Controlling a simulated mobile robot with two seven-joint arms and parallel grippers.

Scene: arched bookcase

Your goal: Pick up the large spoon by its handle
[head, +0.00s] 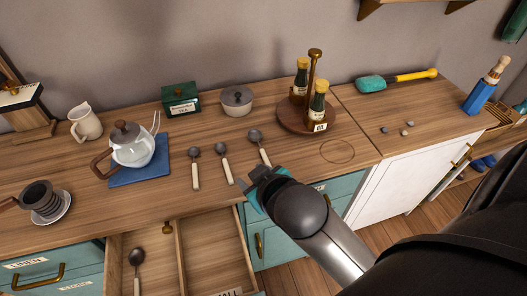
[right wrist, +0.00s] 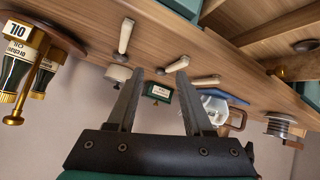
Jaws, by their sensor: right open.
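Three spoons with dark bowls and cream handles lie on the wooden counter: a left one (head: 195,170), a middle one (head: 223,163) and a right one (head: 258,145). They look close in size, so I cannot tell surely which is the large spoon. My right gripper (head: 262,174) is by the counter's front edge, near the right spoon's handle end. In the right wrist view my right gripper (right wrist: 161,75) is open and empty, and the right spoon's handle (right wrist: 126,35) lies beyond the left finger. My left gripper is not in view.
An open drawer (head: 210,240) below holds another spoon (head: 136,268). Behind the spoons stand a green tea box (head: 181,98), a grey lidded pot (head: 237,102) and a bottle stand (head: 305,118). A glass teapot (head: 132,147) stands left on a blue mat.

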